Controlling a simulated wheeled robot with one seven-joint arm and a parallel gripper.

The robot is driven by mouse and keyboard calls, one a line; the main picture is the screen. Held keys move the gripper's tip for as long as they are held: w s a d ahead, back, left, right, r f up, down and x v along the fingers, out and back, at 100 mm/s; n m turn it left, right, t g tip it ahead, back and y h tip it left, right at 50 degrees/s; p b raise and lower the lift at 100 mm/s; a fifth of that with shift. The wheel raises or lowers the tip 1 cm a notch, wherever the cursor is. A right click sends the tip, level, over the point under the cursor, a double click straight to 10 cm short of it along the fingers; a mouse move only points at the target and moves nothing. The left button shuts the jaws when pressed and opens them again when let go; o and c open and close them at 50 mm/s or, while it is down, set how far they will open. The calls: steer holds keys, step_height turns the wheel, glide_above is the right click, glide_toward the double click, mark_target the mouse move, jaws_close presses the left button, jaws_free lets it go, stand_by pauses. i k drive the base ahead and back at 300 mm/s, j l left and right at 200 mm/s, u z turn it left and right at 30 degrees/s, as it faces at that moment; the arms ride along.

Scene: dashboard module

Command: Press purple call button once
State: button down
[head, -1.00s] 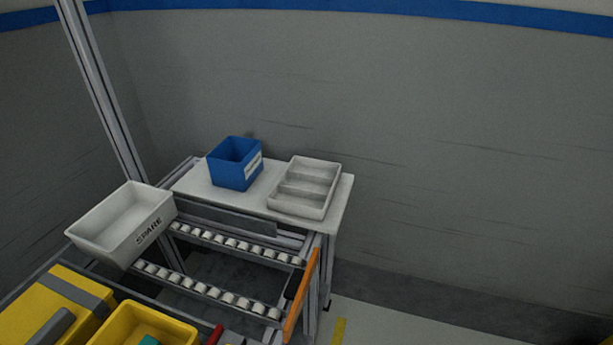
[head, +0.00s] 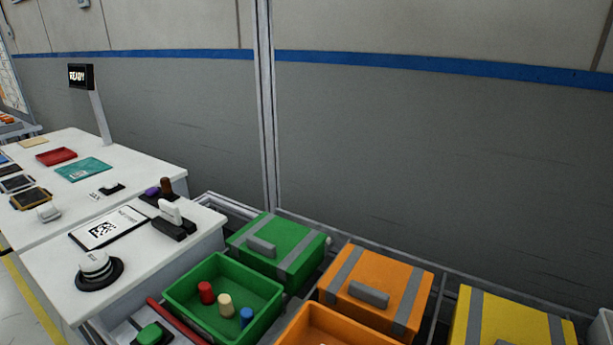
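In the head view a small purple button (head: 152,191) shows on a dark base at the right end of the white worktop, left of centre. A brown knob (head: 166,185) stands right beside it on its far right side. A white lever (head: 170,211) on a dark block stands just in front and partly covers the base. The purple button is small, and I cannot tell whether it is pressed. My gripper is not in view.
A white round knob (head: 95,265) on a black ring and a code plate (head: 108,228) lie on the near worktop. A READY display (head: 82,76) stands behind. Green (head: 275,246) and orange (head: 376,290) lidded boxes and an open green bin (head: 222,294) fill the right foreground.

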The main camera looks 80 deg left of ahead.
mark_target(152, 190)
steer(key=u, duration=2.95)
